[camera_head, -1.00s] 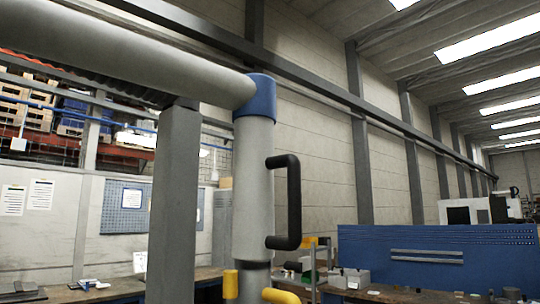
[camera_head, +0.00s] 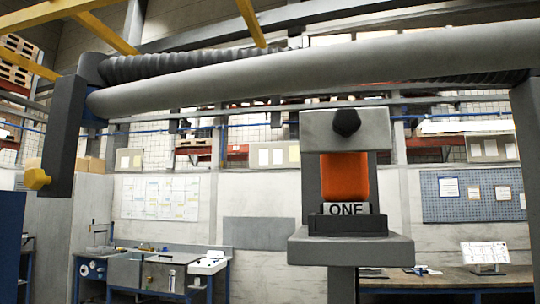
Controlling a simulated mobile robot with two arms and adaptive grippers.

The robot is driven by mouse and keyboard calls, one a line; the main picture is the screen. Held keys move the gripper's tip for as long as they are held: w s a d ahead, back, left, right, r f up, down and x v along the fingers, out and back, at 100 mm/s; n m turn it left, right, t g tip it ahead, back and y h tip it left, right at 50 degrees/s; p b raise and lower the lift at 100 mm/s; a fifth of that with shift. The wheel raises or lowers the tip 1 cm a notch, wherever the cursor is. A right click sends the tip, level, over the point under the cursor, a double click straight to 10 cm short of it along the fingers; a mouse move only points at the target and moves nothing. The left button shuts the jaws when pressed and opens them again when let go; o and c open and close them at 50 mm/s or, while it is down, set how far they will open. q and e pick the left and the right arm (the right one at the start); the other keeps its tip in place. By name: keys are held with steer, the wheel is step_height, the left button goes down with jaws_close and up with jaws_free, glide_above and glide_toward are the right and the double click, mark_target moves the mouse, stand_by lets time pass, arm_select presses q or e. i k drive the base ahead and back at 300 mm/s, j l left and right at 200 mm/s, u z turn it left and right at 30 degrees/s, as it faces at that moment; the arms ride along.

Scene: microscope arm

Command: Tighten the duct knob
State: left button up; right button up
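A long grey duct (camera_head: 320,72) runs across the upper part of the head view, with a ribbed dark hose (camera_head: 190,62) behind it. At its left end is a dark grey upright bracket (camera_head: 62,135). A yellow knob (camera_head: 37,179) sticks out to the left from the bracket's lower part. A black faceted knob (camera_head: 346,121) sits on the front of a grey block at centre right. I cannot tell which of the two is the duct knob, or how tight either is. Neither of my grippers shows in the head view.
A workbench with a sink (camera_head: 207,264) is at the back left. A wooden bench (camera_head: 450,281) is at the right.

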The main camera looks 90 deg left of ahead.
mark_target(35, 178)
steer(key=k+u, duration=0.1)
steer(key=u, duration=3.85)
